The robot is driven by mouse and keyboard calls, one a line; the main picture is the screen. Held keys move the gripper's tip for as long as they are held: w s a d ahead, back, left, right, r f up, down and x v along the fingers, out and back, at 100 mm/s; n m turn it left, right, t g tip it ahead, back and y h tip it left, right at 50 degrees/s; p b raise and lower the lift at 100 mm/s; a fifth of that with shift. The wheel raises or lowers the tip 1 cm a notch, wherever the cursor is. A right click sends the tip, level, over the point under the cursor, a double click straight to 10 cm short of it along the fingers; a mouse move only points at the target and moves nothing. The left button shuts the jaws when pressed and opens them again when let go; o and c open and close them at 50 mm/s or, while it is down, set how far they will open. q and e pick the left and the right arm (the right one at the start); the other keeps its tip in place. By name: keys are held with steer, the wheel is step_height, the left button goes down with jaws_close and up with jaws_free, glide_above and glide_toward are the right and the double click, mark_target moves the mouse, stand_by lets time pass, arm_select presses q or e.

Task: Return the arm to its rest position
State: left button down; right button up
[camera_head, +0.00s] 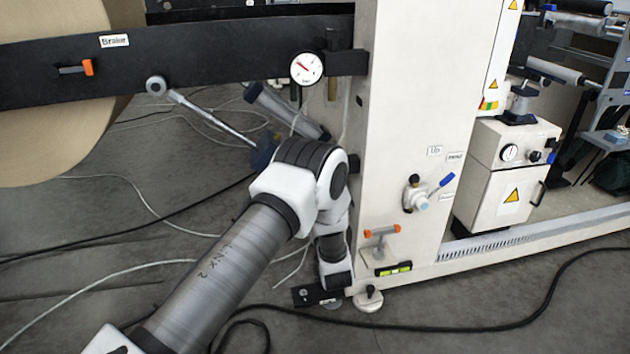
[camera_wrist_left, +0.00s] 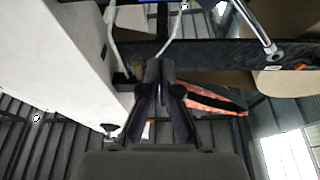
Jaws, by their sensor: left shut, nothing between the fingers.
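My left arm (camera_head: 215,275) comes in from the lower left of the head view and bends at a white and black joint in front of the machine's pale column. Its farther links drop down beside the column. I cannot make out the left gripper in the head view. In the left wrist view the left gripper (camera_wrist_left: 161,72) shows with its dark fingers together and nothing between them. That view looks upward, with the machine's black beam (camera_wrist_left: 220,55) and the roof behind the fingers. My right gripper is in neither view.
The pale column (camera_head: 415,110) stands close to the arm's bend. A black beam (camera_head: 200,60) with a gauge (camera_head: 306,68) crosses above, and a kraft roll (camera_head: 50,140) hangs at the left. A metal rod (camera_head: 215,118) slopes toward the arm. Cables lie on the grey floor.

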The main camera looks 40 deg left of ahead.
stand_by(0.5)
arm_select(q)
steer(key=s+d+f+m+g+h, duration=0.2)
steer(key=s+d+f+h, duration=0.25)
steer(key=f, duration=0.25)
steer(key=s+d+f+m+g+h, duration=0.1)
steer(key=s+d+f+m+h, duration=0.2)
steer(key=s+f, duration=0.4)
steer(key=s+d+f+m+g+h, duration=0.2)
steer(key=s+d+f+h, duration=0.15)
steer(key=f, duration=0.45)
steer(key=s+d+f+g+h, duration=0.2)
steer(key=s+g, duration=0.1)
steer(key=s, duration=0.5)
steer(key=s+d+f+m+g+h, duration=0.1)
steer(key=s+d+f+g, duration=0.15)
steer(key=s, duration=0.45)
steer(key=s+d+f+g+h, duration=0.1)
steer(key=s+d+g+h, duration=0.2)
steer(key=s, duration=0.5)
step_height(320, 180, up, 28)
steer(key=s+g+p, duration=0.1)
steer(key=p, duration=2.7)
steer(key=shift+r+y, duration=0.25)
steer(key=shift+y, duration=0.15)
